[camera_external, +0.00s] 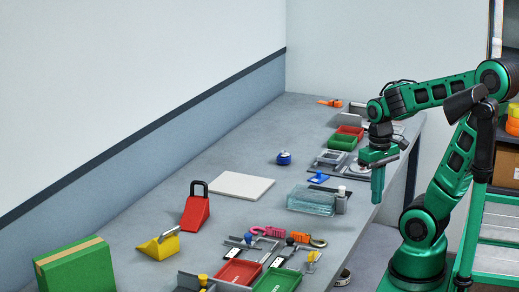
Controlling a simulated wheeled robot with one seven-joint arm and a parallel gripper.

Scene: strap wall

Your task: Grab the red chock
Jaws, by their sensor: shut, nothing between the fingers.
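The red chock (196,212) is a wedge with a dark loop handle on top. It stands upright on the grey bench, left of the middle of the view. My gripper (377,198) points down near the bench's right edge, far to the right of the red chock. It is shut and empty, and apart from the chock. A yellow chock (160,246) with a light handle sits to the lower left of the red one.
A white board (241,186) lies right of the red chock. A clear blue box (312,201) stands between the board and my gripper. Red and green trays (239,272) and small hardware are at the front. A green box (76,268) stands at the lower left.

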